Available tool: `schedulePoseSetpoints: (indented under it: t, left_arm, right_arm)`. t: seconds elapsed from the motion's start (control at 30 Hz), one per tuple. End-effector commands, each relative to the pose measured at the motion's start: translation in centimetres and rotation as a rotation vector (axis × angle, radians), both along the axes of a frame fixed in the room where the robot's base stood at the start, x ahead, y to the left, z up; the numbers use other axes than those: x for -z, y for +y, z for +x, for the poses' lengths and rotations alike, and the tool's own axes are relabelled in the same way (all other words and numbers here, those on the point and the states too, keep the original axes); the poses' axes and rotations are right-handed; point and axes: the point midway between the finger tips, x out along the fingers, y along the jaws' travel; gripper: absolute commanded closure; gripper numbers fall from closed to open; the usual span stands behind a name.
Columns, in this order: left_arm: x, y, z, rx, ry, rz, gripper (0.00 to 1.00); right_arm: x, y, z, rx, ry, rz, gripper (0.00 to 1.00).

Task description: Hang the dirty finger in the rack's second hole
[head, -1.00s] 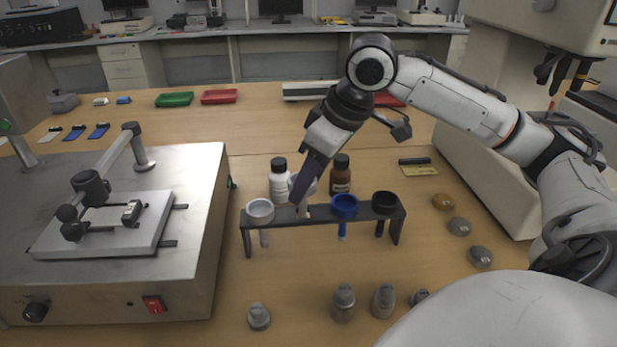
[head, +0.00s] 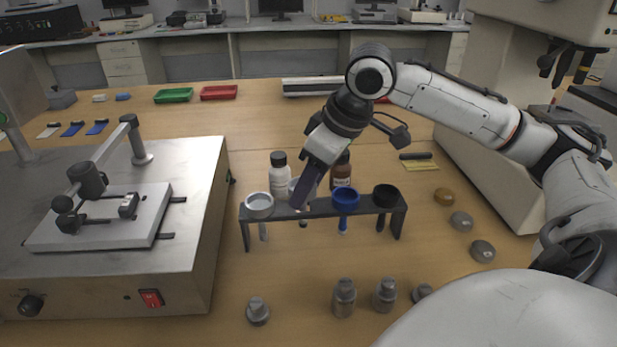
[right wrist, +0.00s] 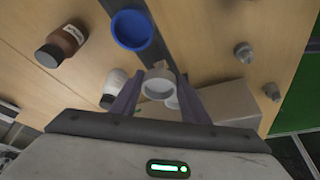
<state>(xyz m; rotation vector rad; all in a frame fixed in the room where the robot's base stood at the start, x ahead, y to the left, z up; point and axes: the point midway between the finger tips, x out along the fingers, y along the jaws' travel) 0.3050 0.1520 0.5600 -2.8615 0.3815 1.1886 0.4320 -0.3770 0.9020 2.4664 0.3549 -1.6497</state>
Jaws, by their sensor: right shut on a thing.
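The dark rack (head: 322,207) stands on the table with a white ring-topped finger (head: 259,206) at its left end, a blue one (head: 345,201) right of the middle and a black one (head: 386,196) at the right. My right gripper (head: 301,205) points down at the second position from the left, shut on a pale grey finger, the dirty finger. In the right wrist view its ring (right wrist: 158,84) lies between the fingertips, near the blue ring. In the head view its ring is mostly hidden by the gripper; a short stem shows below the rack there. My left gripper is out of view.
A white bottle (head: 279,178) and a brown bottle (head: 341,175) stand close behind the rack. A large metal machine (head: 120,265) is to the left. Several metal weights (head: 344,298) stand in front, and several stones (head: 461,221) lie at the right.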

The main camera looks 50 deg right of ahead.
Motion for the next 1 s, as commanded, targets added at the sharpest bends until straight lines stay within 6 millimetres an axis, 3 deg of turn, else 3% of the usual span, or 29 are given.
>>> schedulePoseSetpoints:
  t: [1.0]
  left_arm:
    - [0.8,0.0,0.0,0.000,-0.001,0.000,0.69]
  right_arm:
    - [2.0,0.0,0.0,0.000,-0.001,-0.001,0.82]
